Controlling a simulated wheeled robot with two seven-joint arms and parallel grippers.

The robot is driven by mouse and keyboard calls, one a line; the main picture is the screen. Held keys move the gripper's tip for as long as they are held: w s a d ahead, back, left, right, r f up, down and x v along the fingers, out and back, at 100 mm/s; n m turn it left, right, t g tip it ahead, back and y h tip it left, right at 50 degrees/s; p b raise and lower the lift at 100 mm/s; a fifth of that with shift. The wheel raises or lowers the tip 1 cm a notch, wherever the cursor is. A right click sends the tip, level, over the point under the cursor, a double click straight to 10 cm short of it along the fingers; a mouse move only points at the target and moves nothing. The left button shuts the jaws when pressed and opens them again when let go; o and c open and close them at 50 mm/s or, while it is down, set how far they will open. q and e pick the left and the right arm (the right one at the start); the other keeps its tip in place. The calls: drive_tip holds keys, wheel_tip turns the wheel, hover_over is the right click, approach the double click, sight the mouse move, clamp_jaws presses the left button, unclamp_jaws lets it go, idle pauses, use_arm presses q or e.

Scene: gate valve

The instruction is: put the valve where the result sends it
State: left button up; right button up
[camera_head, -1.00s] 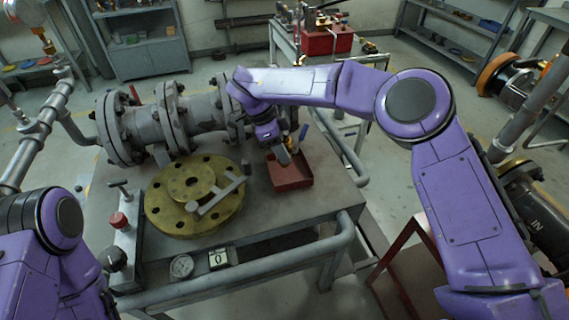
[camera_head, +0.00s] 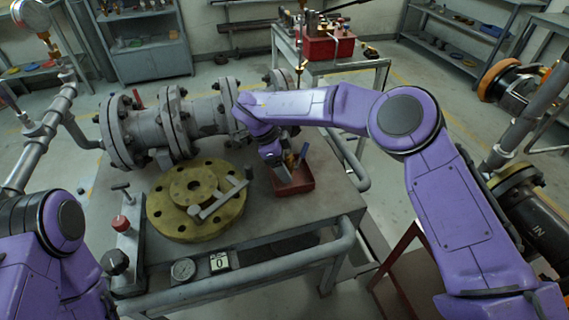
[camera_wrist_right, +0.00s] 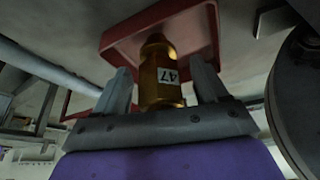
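The valve (camera_wrist_right: 162,78) is a small brass body with a white tag reading 47, between the two fingers of my right gripper (camera_wrist_right: 160,88) in the right wrist view. In the head view my right gripper (camera_head: 281,170) points down over the red tray (camera_head: 303,187) at the bench's right side. A blue part and a small orange part show beside its fingers there. The valve moves with the gripper, so the fingers seem shut on it; the contact faces are hidden. Whether the valve touches the tray floor cannot be told. My left gripper is out of view.
A brass flange disc (camera_head: 165,215) with a grey bar lies on the bench left of the tray. Flanged grey pipework (camera_head: 150,133) runs behind. A gauge (camera_head: 183,270) and a counter reading 0 (camera_head: 220,261) sit at the front. A grey rail edges the bench.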

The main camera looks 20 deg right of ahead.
drive_tip(key=v, duration=1.2)
drive_tip(key=shift+r, duration=0.15)
